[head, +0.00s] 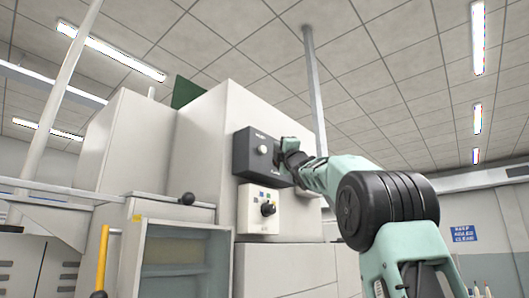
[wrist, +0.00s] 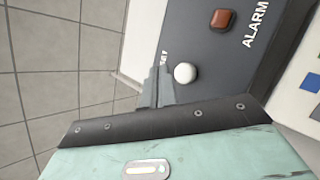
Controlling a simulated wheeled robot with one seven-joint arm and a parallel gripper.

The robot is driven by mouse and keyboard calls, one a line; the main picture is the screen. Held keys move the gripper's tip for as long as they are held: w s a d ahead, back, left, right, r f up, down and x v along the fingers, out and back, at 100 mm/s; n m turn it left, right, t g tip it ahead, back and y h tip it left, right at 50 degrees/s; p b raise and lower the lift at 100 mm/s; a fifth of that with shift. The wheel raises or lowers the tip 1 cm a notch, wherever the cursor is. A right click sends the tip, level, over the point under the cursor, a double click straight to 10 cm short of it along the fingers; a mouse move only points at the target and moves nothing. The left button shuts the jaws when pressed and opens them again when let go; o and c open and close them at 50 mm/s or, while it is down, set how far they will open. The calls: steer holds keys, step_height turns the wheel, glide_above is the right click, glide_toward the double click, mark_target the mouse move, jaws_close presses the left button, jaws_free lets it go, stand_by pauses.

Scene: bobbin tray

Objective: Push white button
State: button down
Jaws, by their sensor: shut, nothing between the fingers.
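The white button (head: 262,150) is a small round knob on a dark grey control box (head: 246,170) fixed to the side of a large white machine. In the wrist view, the white button (wrist: 184,73) shows just right of my fingertips. My gripper (head: 281,148) is in front of the right part of the box and hides some of it. In the wrist view my gripper (wrist: 160,72) is shut and empty, its fingers pointing at the box face beside the button. I cannot tell whether the fingertips touch the box. They partly hide a white label.
A reddish square button (wrist: 222,19) labelled ALARM sits on the same box. Below the box is a lighter panel with a black rotary knob (head: 268,209). A glass-fronted cabinet (head: 183,262) and a yellow post (head: 102,258) stand at lower left.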

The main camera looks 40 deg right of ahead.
steer(key=shift+s+d, duration=0.1)
steer(key=shift+s, duration=1.05)
